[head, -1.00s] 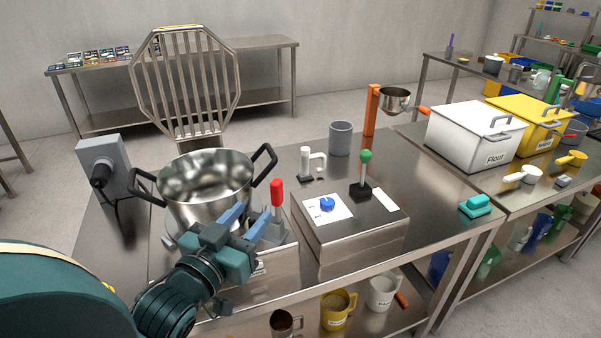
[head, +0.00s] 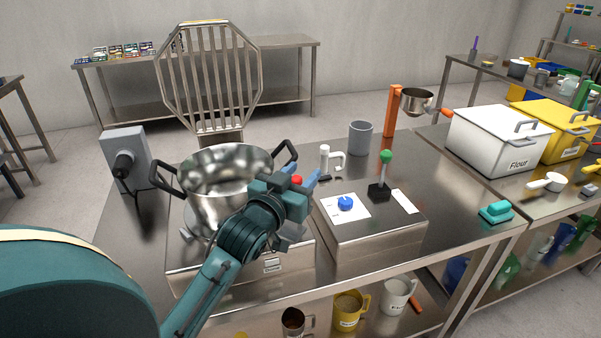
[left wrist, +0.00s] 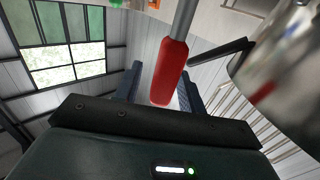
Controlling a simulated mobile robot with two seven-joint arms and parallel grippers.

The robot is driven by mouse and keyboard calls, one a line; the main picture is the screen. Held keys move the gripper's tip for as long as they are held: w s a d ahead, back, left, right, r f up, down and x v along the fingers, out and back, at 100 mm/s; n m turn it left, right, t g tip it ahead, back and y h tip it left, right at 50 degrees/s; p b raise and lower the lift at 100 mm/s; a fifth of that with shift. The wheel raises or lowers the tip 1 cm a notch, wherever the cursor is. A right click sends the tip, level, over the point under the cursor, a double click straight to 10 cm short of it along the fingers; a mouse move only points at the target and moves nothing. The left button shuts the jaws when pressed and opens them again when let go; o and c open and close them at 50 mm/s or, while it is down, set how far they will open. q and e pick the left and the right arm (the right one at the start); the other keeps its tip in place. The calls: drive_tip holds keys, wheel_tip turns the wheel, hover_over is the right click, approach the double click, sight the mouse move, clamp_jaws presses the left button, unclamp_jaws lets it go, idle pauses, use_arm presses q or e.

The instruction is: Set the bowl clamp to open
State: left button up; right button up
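The bowl clamp's red lever handle (head: 297,180) stands at the right side of the steel mixing bowl (head: 205,210). In the head view only its red tip shows; my left gripper hides the rest. My left gripper (head: 295,187) is at the handle, with a blue finger showing just right of it. In the left wrist view the red handle (left wrist: 170,72) on its metal rod lies between the two fingers (left wrist: 160,90). The fingers are apart, with a visible gap on the left side of the handle. My right gripper is not in view.
The control box with a blue knob (head: 346,203) and a green-topped lever (head: 385,158) stands right of the gripper. A white-handled item (head: 326,160) and a grey cup (head: 361,138) are behind. The raised bowl guard (head: 207,75) stands behind the bowl.

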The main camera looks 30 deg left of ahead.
use_arm(q)
drive_tip(key=shift+w, duration=0.1)
clamp_jaws()
idle(0.4)
